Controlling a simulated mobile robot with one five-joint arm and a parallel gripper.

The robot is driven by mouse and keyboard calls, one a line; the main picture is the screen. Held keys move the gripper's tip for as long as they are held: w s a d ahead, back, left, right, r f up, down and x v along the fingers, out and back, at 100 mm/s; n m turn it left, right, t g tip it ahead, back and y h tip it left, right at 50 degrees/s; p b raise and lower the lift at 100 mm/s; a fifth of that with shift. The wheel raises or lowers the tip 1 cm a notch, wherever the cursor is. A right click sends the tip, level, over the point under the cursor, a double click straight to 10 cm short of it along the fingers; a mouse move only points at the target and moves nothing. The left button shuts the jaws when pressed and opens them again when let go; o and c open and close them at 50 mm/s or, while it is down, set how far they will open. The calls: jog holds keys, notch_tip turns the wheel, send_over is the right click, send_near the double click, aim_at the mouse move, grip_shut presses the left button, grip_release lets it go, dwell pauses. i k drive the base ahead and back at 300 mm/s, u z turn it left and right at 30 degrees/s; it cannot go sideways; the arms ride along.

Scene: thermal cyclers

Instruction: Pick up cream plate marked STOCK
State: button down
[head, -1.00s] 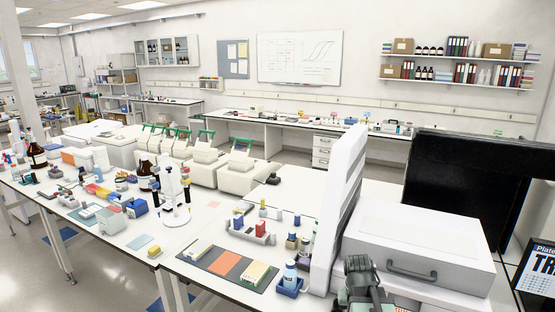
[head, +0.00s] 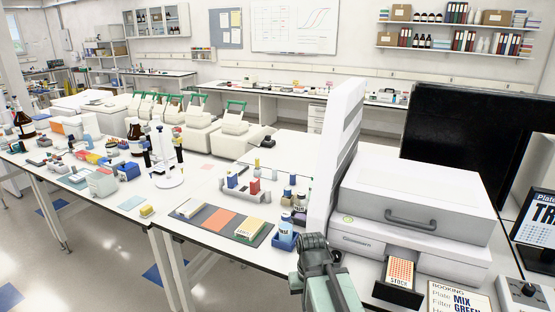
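The cream plate marked STOCK (head: 400,271) sits in a dark pull-out tray (head: 396,294) at the front of a white instrument (head: 405,232), at the lower right. Rows of orange-red dots cover its top, and the word STOCK shows on its near edge. My gripper (head: 315,245) is at the lower middle, left of the instrument and apart from the plate. I see it from behind, and its fingers are hidden, so I cannot tell whether it is open or shut.
A printed notice (head: 459,298) lies right of the tray. A dark mat (head: 204,217) with coloured patches lies to the left. A tall white panel (head: 335,150) rises left of the instrument. A black monitor (head: 478,130) stands behind.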

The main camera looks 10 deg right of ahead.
aim_at(399, 272)
jog(key=z, duration=1.35)
jog(key=k, duration=1.4)
jog(key=u, duration=0.3)
jog(key=i, duration=0.95)
